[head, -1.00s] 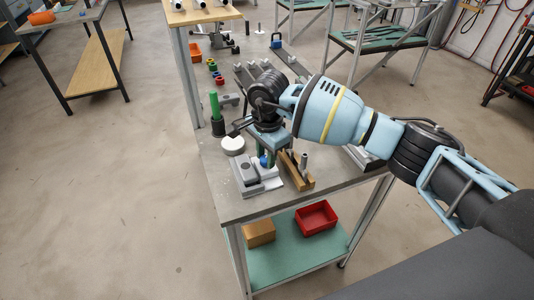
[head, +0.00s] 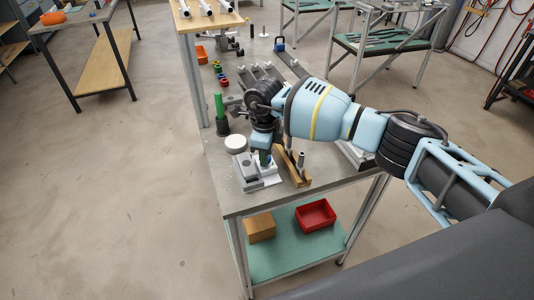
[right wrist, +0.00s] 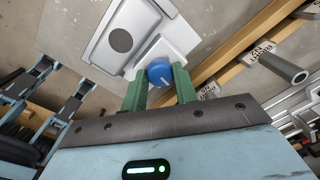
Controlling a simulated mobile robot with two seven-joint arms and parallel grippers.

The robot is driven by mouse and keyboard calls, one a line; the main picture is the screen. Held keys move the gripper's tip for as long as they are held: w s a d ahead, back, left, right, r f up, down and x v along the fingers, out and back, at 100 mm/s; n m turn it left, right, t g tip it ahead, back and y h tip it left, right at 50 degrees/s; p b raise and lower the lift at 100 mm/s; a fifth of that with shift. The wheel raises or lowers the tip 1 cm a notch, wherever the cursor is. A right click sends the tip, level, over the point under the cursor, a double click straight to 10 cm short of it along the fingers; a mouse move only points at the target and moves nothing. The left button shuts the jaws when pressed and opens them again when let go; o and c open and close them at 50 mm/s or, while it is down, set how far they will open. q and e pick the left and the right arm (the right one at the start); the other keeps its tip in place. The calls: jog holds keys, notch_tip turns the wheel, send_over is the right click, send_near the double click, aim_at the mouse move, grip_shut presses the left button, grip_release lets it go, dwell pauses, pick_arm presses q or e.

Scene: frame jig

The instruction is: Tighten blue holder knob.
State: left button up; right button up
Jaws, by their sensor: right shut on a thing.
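The blue holder knob (right wrist: 160,73) is round with a pale line on its face. It sits at the edge of a light grey holder (right wrist: 140,28), which also shows on the bench in the head view (head: 248,174). My right gripper (right wrist: 161,85) points down at the holder, its green fingers on either side of the knob, shut on it. In the head view my right gripper (head: 263,157) hides the knob. My left gripper is in neither view.
A wooden block with a metal pin (head: 297,172) stands right of the holder. A red bin (head: 316,215) and a cardboard box (head: 260,227) sit on the lower shelf.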

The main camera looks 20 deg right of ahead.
jog(key=shift+m, duration=1.2)
jog(key=o, duration=0.7)
jog(key=shift+s+a+r, duration=0.1)
jog(key=shift+s+r, duration=0.05)
jog(key=shift+r, duration=3.8)
